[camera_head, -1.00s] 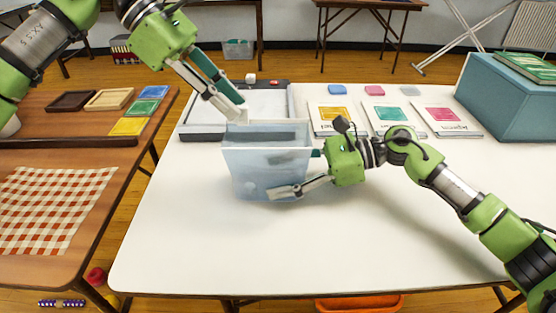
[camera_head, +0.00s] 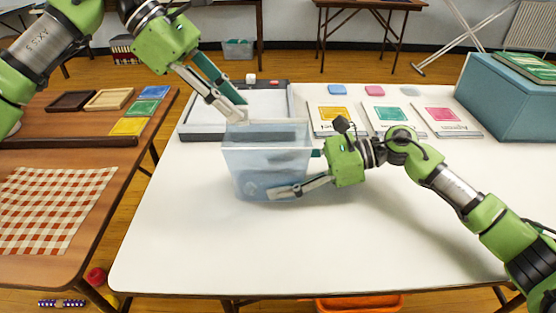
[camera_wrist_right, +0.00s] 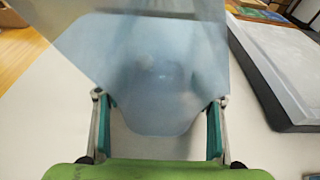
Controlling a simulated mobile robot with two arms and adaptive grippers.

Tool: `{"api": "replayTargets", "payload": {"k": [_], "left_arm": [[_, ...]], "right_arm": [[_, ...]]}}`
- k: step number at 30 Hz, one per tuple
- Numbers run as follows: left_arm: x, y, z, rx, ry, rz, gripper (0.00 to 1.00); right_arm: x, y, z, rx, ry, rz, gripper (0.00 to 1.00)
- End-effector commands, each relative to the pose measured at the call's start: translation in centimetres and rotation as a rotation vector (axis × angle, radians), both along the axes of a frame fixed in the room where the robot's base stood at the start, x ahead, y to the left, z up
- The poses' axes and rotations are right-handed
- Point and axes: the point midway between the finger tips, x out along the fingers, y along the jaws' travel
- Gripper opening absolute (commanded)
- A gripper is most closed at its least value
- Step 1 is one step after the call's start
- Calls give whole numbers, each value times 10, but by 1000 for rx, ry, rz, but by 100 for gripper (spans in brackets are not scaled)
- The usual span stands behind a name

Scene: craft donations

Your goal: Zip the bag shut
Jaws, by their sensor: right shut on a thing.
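The clear, bluish bag (camera_head: 267,158) stands upright on the white table, with its wide top edge uppermost. Its lower part looks blue and blurred, with a faint round shape inside that I cannot identify. My left gripper (camera_head: 238,114) is at the bag's top left corner, its fingertips close together; whether they pinch the bag's edge or a zip slider is unclear. My right gripper (camera_head: 293,178) is shut on the bag from the right, one finger across its lower front. In the right wrist view the bag (camera_wrist_right: 160,75) lies between the two fingers (camera_wrist_right: 160,125).
A grey-rimmed tray (camera_head: 186,127) lies behind the bag. Several booklets (camera_head: 393,118) lie at the back right, beside a teal box (camera_head: 505,95). The front and right of the white table (camera_head: 330,250) are clear. A brown table (camera_head: 95,165) stands left, across a gap.

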Motion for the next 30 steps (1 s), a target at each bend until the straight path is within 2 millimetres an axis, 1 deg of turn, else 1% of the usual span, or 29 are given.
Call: {"api": "replayTargets", "payload": {"k": [2, 3, 4, 5, 13, 30], "left_arm": [[0, 0, 0, 0, 0, 0, 24], [0, 0, 0, 0, 0, 0, 13], [0, 0, 0, 0, 0, 0, 5], [0, 0, 0, 0, 0, 0, 0], [0, -2, 1, 0, -1, -2, 0], [-3, -25, 1, -1, -1, -3, 0]], "right_arm": [[0, 0, 0, 0, 0, 0, 50], [0, 0, 0, 0, 0, 0, 50], [0, 0, 0, 0, 0, 0, 50], [0, 0, 0, 0, 0, 0, 50], [0, 0, 0, 0, 0, 1, 50], [0, 0, 0, 0, 2, -1, 50]]}}
